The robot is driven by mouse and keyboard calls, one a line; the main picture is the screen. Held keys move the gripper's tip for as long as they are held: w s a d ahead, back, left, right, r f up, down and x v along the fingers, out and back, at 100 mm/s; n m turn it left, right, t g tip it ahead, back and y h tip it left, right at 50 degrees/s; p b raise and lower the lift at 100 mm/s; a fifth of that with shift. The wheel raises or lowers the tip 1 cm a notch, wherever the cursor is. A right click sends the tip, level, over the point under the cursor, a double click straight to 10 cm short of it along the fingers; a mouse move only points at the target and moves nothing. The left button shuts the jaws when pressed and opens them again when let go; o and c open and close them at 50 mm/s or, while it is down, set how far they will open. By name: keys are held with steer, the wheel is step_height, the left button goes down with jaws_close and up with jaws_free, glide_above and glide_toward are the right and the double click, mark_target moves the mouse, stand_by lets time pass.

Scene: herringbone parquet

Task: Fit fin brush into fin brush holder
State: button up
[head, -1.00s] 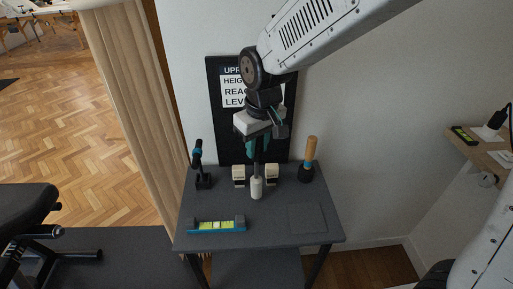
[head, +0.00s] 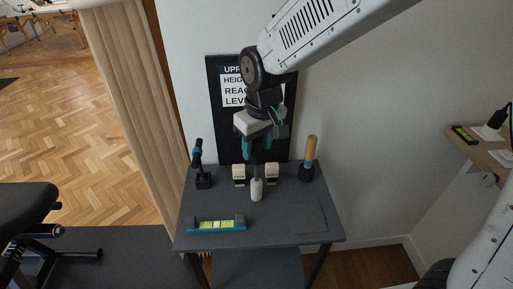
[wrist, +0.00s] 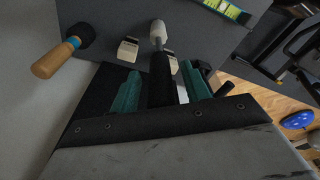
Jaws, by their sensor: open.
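The fin brush seems to be the slim tool with a black shaft and a white end (head: 257,190), at the middle of the dark table. In the wrist view its black shaft (wrist: 160,82) lies between my teal fingers, with the white end (wrist: 157,33) beyond. Two cream blocks, left (head: 238,175) and right (head: 272,174), flank it and seem to be the holder; whether the brush is seated in them I cannot tell. My gripper (head: 258,150) is open above them, its fingers on both sides of the shaft with gaps.
A black tool with a blue band (head: 203,175) stands at left. A wooden-handled tool (head: 309,160) stands at right. A spirit level (head: 217,225) lies at the front left of the table (head: 270,228). A black sign board (head: 218,130) stands behind. The front right is clear.

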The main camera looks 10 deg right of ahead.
step_height(320, 180, up, 10)
steer(key=s+r, duration=0.1)
steer(key=s+d+m, duration=0.6)
steer(key=s+d, duration=1.5)
steer(key=shift+s+f+h, duration=0.3)
steer(key=shift+h, duration=0.1)
steer(key=shift+o, duration=0.3)
